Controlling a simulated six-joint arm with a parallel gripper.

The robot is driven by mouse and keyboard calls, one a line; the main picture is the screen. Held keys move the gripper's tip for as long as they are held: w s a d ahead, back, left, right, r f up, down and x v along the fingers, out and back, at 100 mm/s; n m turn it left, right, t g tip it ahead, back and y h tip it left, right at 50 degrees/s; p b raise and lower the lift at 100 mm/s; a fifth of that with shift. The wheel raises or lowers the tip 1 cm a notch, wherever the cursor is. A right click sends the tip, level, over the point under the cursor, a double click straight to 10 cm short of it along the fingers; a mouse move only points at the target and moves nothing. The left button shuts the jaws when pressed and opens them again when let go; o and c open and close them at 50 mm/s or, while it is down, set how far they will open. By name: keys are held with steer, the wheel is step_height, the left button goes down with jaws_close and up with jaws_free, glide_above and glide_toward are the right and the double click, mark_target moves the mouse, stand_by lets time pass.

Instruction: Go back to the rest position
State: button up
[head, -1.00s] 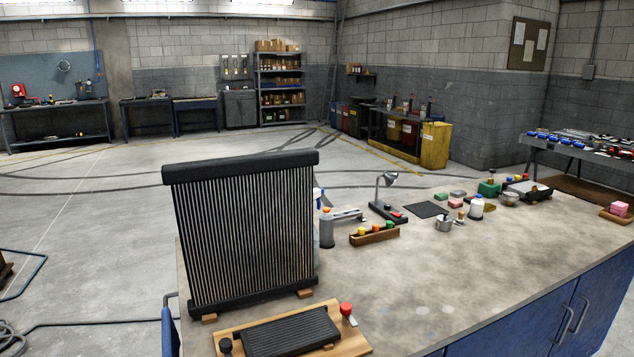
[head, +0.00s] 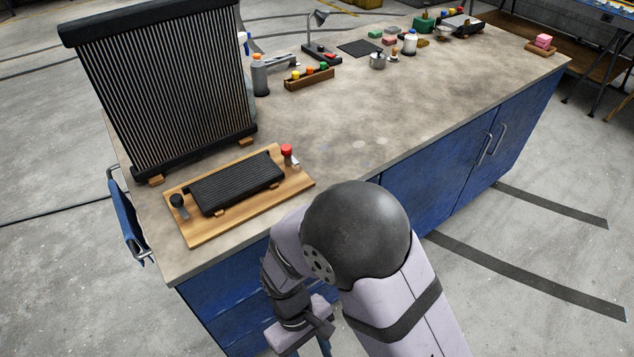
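My gripper (head: 300,338) shows at the bottom of the head view, below and in front of the workbench's near edge, apart from everything on the bench. It points down and its fingertips run out of the frame, so I cannot see whether it is open or shut. My arm bends above it at a large dark joint. The workbench (head: 330,125) has a worn grey top and blue cabinet sides. On its near left part, a small black finned cooler (head: 237,182) lies on a wooden board (head: 197,232).
A tall black radiator (head: 160,95) stands on wooden blocks at the bench's left. A red-capped item (head: 287,152) and a dark knob (head: 177,201) sit at the board's ends. Bottles, a wooden rack (head: 310,81) and small items stand farther back. The bench's middle is clear.

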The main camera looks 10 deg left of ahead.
steer(key=w+d+r+m+t+y+p, duration=0.2)
steer(key=w+d+r+m, duration=0.25)
steer(key=d+r, duration=0.45)
steer(key=w+d+r+m+t+y+p, duration=0.1)
steer(key=w+d+r+m, duration=0.5)
steer(key=d, duration=0.5)
step_height(320, 180, down, 69)
steer(key=s+b, duration=0.2)
steer(key=b, duration=6.8)
steer(key=shift+s+f+n, duration=0.15)
steer(key=shift+s+n, duration=0.05)
steer(key=shift+n, duration=0.15)
